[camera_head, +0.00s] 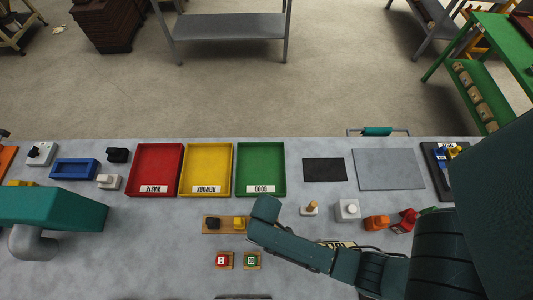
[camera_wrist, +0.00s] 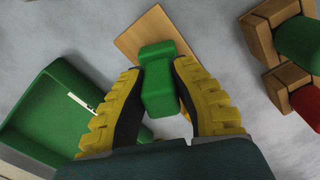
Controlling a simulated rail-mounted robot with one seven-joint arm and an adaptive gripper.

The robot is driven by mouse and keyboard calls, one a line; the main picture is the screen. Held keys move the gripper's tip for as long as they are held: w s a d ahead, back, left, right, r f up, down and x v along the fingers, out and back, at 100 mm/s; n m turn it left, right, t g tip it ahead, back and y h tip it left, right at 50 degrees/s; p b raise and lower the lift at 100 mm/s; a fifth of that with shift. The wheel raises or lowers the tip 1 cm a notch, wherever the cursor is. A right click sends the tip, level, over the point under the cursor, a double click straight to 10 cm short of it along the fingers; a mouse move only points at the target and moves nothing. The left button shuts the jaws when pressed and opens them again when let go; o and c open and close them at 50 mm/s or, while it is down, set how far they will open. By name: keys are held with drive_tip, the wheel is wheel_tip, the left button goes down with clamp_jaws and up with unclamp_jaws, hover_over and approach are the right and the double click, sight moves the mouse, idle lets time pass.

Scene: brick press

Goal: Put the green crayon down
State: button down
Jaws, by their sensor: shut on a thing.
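The green crayon (camera_wrist: 158,85) is a chunky green piece in the wrist view, held between the two ribbed yellow fingers of my gripper (camera_wrist: 158,72). My gripper is shut on it. The crayon's upper end overlaps a light wooden board (camera_wrist: 135,42); I cannot tell whether it touches the board or hangs just above it. In the head view, the wooden board (camera_head: 226,231) lies in front of the yellow and green trays, with a dark piece and a yellow part at its ends. My arm hides the crayon there.
A green tray (camera_wrist: 40,125) is at the wrist view's left. Wooden blocks with a green button (camera_wrist: 301,40) and a red button (camera_wrist: 308,103) are at its right. In the head view, red (camera_head: 157,145), yellow (camera_head: 206,145) and green (camera_head: 261,145) trays stand empty behind the board.

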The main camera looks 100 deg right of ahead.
drive_tip(key=c, duration=1)
unclamp_jaws()
drive_tip(key=shift+f, duration=0.1)
wheel_tip(320, 180, up, 12)
drive_tip(key=shift+r+p, duration=0.15)
drive_tip(key=shift+p, duration=0.35)
